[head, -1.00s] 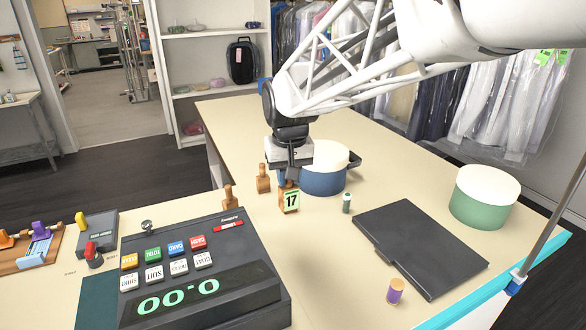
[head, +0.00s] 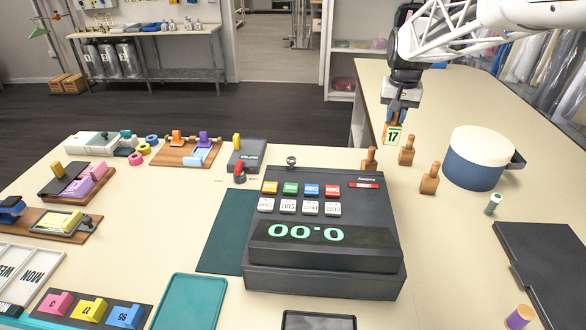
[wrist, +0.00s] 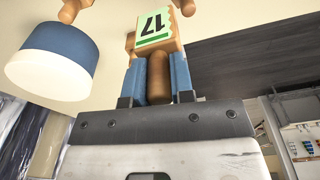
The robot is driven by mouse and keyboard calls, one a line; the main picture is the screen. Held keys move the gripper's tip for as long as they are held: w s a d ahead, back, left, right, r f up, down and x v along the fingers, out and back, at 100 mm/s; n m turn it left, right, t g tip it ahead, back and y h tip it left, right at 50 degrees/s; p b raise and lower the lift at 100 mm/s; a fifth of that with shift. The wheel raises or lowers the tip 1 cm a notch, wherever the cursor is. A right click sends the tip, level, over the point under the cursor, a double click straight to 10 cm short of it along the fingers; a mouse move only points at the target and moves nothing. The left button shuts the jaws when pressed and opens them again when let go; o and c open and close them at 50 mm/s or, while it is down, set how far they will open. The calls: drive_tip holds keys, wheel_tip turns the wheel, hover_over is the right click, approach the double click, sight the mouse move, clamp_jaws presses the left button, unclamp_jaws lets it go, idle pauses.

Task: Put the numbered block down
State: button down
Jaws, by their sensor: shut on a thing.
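The numbered block (head: 393,136) is a wooden piece with a green-edged white label reading 17. My gripper (head: 396,116) is shut on its wooden handle in the head view, with the label facing the camera. In the wrist view the block (wrist: 153,30) shows upside down beyond the blue fingers of my gripper (wrist: 160,76), which stand on either side of the handle. The gap between the block and the counter (head: 340,262) cannot be judged.
Wooden-handled pieces stand close by: one (head: 406,151) just right of the block, one (head: 430,179) nearer, one (head: 370,160) to the left. A round blue box with white lid (head: 476,160) stands right. A dark cash register (head: 325,215) is in front. Counter behind is clear.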

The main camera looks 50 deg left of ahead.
drive_tip(key=w+a+f, duration=0.2)
drive_tip(key=a, duration=0.4)
drive_tip(key=w+a+f, duration=0.2)
drive_tip(key=a, duration=0.5)
drive_tip(key=shift+w, duration=0.15)
drive_tip(key=shift+d, duration=0.1)
drive_tip(key=shift+f, duration=2.5)
drive_tip(key=shift+f, duration=2.5)
drive_tip(key=shift+f, duration=0.15)
drive_tip(key=c, duration=1)
unclamp_jaws()
